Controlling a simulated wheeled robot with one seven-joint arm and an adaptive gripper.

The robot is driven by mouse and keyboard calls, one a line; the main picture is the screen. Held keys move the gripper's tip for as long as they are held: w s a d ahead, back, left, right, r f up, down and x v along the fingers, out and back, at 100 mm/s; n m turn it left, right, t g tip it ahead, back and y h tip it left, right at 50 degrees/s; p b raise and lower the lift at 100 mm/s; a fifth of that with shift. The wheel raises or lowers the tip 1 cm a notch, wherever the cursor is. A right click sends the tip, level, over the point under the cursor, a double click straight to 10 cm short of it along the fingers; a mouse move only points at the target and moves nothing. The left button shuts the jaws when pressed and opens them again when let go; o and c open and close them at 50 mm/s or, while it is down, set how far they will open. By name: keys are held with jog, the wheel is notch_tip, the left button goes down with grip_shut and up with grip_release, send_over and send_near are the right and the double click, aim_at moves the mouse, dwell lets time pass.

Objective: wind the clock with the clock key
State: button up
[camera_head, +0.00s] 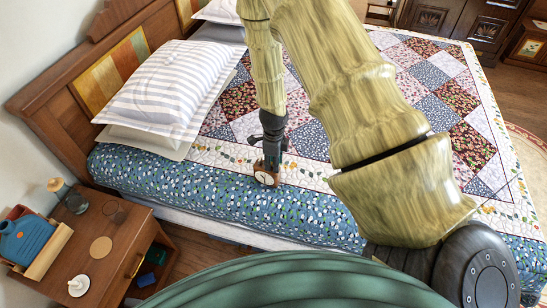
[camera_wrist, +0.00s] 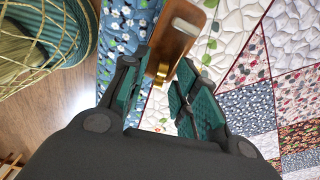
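A small wooden clock (camera_head: 266,176) with a round pale face sits near the front edge of the bed, its face toward the head camera. In the wrist view its brown body (camera_wrist: 172,47) shows from above, with a grey metal piece on it. My gripper (camera_head: 270,150) points down at the clock from just behind and above it. In the wrist view a small brass piece (camera_wrist: 162,72), seemingly the clock key, is at the clock between my fingertips (camera_wrist: 161,74). The fingers stand apart around it. I cannot tell whether both touch it.
The bed's quilt (camera_head: 455,95) spreads behind, with striped pillows (camera_head: 168,80) at left. A nightstand (camera_head: 130,240) at lower left holds a blue object (camera_head: 25,240), a cork disc (camera_head: 101,247) and a white holder (camera_head: 78,285). Wooden floor separates the nightstand from my base.

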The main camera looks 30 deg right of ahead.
jog(key=shift+r, duration=0.1)
notch_tip(320, 180, up, 12)
dwell(0.6)
dwell(0.4)
